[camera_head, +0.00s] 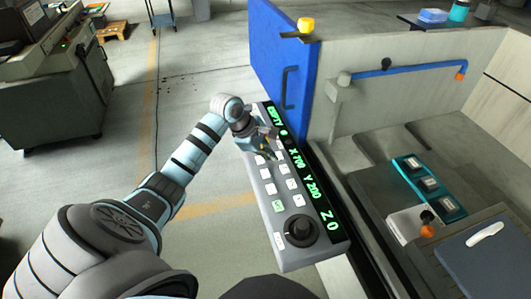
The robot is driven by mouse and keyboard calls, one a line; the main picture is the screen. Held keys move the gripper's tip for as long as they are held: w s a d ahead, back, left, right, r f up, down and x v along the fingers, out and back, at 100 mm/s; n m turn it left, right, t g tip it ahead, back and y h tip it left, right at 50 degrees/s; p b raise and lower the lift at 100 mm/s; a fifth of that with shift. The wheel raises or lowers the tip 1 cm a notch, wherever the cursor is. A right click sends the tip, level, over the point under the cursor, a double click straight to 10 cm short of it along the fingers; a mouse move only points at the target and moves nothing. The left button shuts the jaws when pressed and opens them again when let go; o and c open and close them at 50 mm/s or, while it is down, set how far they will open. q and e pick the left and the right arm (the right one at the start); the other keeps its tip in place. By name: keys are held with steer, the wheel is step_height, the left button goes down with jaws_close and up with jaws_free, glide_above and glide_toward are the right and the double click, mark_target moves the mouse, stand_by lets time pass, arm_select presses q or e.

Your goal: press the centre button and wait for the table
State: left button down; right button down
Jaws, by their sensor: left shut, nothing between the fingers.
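A grey control panel (262,205) stands at the front of the machine, with rows of white buttons, one greenish button (278,207) and a black knob (300,232). Its display strip (308,180) reads EMPTY, X 700, Y 200, Z 0 in green. My left gripper (266,150) is shut and empty over the far end of the button rows and hides some buttons there. I cannot tell whether its tips touch the panel, or which button is the centre one. Inside the machine, a grey bed (375,200) lies behind the panel. My right gripper is out of view.
A blue door (277,60) with a dark handle stands just beyond the panel. A blue pipe (415,66) with an orange end runs along the machine wall. A teal holder (408,164) with several blocks lies at the right. The floor left of the panel is clear.

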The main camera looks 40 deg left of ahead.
arm_select(q)
steer(key=b, duration=0.3)
glide_above(269, 174)
step_height(269, 174, down, 5)
steer(key=shift+r, duration=0.2)
steer(key=shift+f+b, duration=0.3)
steer(key=shift+f, duration=0.05)
stand_by(0.7)
steer(key=shift+a+f+b, duration=0.1)
steer(key=shift+f+b, duration=0.25)
steer(key=shift+b, duration=0.1)
